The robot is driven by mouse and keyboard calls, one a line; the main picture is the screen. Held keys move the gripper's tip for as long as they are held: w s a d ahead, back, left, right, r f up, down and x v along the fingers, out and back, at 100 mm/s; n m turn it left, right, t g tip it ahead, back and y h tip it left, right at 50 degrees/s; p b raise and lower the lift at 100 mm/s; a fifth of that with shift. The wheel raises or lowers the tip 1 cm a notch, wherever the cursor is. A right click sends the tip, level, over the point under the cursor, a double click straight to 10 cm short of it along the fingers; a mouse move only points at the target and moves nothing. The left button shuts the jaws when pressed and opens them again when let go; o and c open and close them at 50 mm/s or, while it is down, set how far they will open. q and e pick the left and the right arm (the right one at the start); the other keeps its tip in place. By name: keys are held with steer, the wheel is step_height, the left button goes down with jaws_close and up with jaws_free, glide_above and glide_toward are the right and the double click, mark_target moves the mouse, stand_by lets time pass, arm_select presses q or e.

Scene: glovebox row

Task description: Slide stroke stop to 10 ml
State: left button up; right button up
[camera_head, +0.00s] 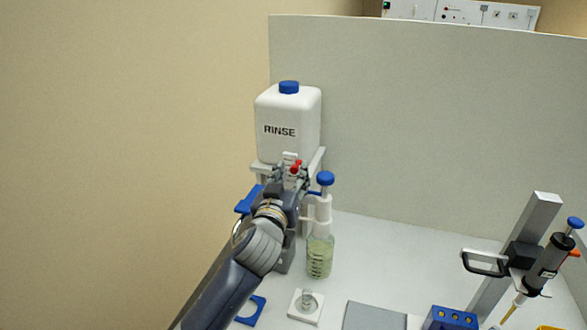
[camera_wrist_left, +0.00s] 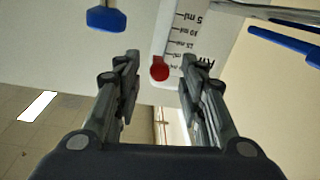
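The red stroke stop (camera_wrist_left: 160,70) is a round knob on a white scale plate (camera_wrist_left: 168,30) in the left wrist view. The scale has black marks, with 5 ml, 10 ml and 15 ml legible; the knob sits beyond the 15 ml label, at a mark I cannot read. My left gripper (camera_wrist_left: 159,78) is open, with the knob between or just ahead of its fingertips; contact is not clear. In the head view my left gripper (camera_head: 291,176) is at the white dispenser (camera_head: 322,212) below the rinse bottle, covering part of it. Red shows at its tips.
The rinse bottle (camera_head: 288,125) stands behind my gripper. A blue plunger knob (camera_head: 325,178) and a glass vessel with greenish contents (camera_head: 319,257) are close on the right. A stand with a pipette-like tool (camera_head: 548,262) is at far right.

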arm_select(q)
steer(key=shift+x, duration=0.9)
jaws_close()
step_height(320, 180, down, 5)
steer(key=b, duration=0.3)
steer(key=shift+r, duration=0.1)
jaws_free()
steer(key=shift+s, duration=0.1)
steer(key=v, duration=1.2)
